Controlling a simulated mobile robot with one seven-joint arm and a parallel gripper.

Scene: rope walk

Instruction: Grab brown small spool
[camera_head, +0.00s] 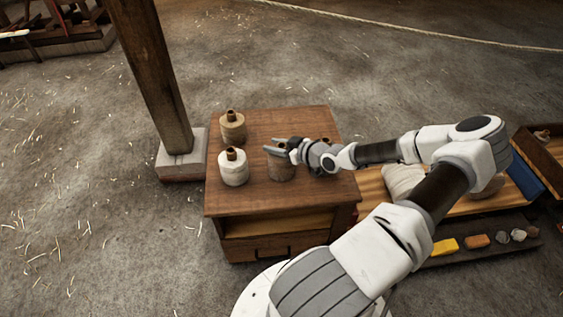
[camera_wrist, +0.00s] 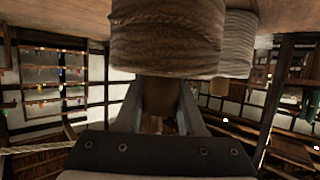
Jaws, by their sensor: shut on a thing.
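The brown small spool (camera_head: 280,169) is upright at the middle of the small wooden table's top (camera_head: 300,120), partly hidden behind my gripper (camera_head: 275,148). In the wrist view the picture is upside down, and the brown spool (camera_wrist: 165,45) fills the upper middle. My gripper (camera_wrist: 160,105) is shut on the spool's narrow wooden neck, one finger on each side. Whether the spool's base touches the table cannot be told.
A white spool (camera_head: 233,170) and a tan spool (camera_head: 232,128) stand to the left on the same table. A wooden post (camera_head: 155,80) rises left of the table. A low bench with coloured blocks (camera_head: 445,246) lies to the right.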

